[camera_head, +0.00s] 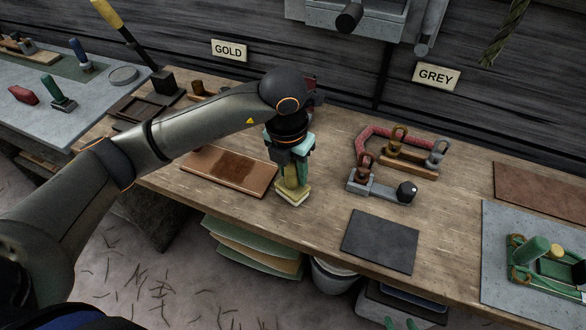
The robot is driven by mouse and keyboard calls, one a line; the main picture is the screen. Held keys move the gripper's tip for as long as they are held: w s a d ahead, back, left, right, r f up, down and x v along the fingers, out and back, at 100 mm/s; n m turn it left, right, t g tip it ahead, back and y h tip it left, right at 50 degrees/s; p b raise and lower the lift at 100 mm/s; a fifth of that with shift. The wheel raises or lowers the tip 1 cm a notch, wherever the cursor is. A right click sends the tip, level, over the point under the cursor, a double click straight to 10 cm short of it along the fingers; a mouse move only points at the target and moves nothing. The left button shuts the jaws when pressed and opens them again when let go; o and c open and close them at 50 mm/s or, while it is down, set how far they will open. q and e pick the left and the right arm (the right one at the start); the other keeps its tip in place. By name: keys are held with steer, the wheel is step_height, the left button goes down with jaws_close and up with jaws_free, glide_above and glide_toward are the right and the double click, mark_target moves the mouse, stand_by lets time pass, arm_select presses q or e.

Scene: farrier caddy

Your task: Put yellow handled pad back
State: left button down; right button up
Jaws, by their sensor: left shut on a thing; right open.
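My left gripper (291,156) is shut on the yellow handled pad (292,191), gripping its handle from above. The pad has a yellow-green handle and a pale yellow base, and hangs upright with its base down. It is over the front part of the wooden bench, just right of a brown board (229,170) with a darker patch. I cannot tell whether its base touches the bench. The gripper hides the top of the handle. My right gripper is not in view.
A GOLD sign (229,50) and a GREY sign (436,77) hang on the wall. Clamps and a red-handled tool (372,138) stand right of the pad. A dark mat (380,241) lies at the front; a grey board (502,225) holds green-handled items. Bare wood (328,210) lies between pad and mat.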

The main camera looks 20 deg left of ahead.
arm_select(q)
steer(key=shift+c, duration=2.1)
jaws_free()
steer(key=shift+f, duration=0.1)
steer(key=r, duration=0.4)
steer(key=s+r, duration=0.1)
steer(key=r, duration=0.7)
steer(key=shift+s+a+r, duration=0.15)
steer(key=shift+s+r, duration=0.05)
steer(key=shift+s, duration=0.05)
